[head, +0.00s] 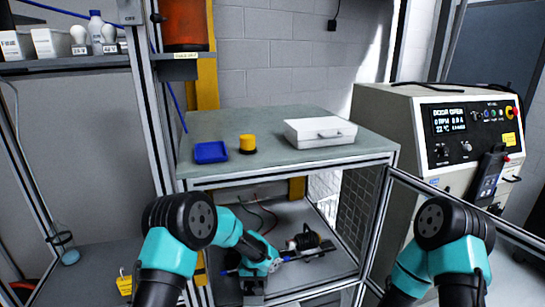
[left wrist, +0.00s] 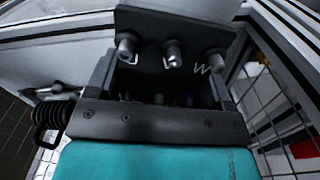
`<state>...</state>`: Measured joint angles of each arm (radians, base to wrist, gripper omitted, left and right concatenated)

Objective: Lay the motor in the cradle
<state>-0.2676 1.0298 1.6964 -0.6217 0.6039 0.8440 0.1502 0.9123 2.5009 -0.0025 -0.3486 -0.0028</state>
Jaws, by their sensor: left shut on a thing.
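My left gripper (head: 290,255) reaches into the lower bay of the bench, small and partly hidden by its own wrist. It is shut on the motor (head: 305,240), a dark rounded body with a reddish part, low over the shelf. In the left wrist view a dark plate with three metal studs (left wrist: 172,52) and pale letters, one a W, fills the space between the fingers; it appears to be part of the motor. I cannot pick out the cradle, nor tell whether the motor touches anything below. My right gripper is outside the view.
Mesh (head: 357,205) closes the bay's right side. A control cabinet (head: 400,130) stands at right. Thin cables (head: 266,215) hang behind the motor.

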